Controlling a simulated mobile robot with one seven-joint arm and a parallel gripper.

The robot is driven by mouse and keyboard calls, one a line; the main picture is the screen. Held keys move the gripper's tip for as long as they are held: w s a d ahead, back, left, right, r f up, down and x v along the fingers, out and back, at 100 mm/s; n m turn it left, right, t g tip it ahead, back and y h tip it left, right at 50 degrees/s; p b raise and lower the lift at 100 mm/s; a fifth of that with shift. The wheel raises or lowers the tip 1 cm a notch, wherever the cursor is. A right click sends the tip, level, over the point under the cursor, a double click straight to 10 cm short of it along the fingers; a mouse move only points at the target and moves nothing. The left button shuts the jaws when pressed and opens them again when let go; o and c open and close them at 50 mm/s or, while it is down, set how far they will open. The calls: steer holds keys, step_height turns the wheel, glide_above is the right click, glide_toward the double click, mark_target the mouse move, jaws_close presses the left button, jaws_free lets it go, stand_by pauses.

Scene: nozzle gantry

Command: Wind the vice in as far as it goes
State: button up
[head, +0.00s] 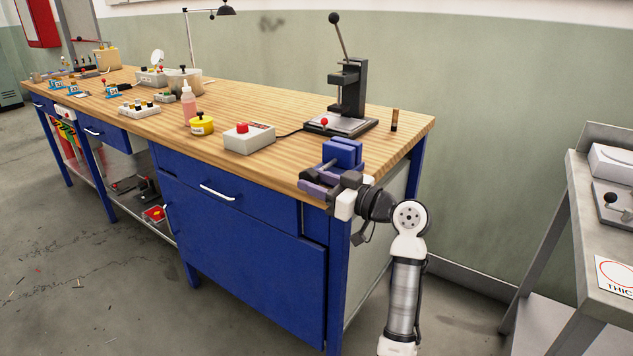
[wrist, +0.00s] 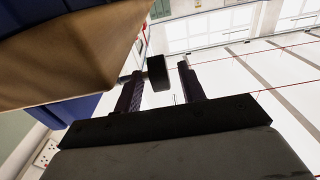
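The vice (head: 343,153) is a blue block-like body at the bench's near right corner. My gripper (head: 316,182) is in front of it at the bench edge and hides part of its lower side and its handle. In the wrist view my gripper's two dark fingers (wrist: 160,88) stand apart.
The wooden bench (head: 270,165) carries a grey box with a red button (head: 249,138), a yellow tin (head: 201,124), a pink bottle (head: 188,105) and a lever press (head: 349,95) behind the vice. A grey side table (head: 598,225) stands at the right, with open floor between.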

steer(key=b+v, duration=0.1)
steer(key=v, duration=1.2)
steer(key=shift+d, duration=0.2)
steer(key=shift+s, duration=0.1)
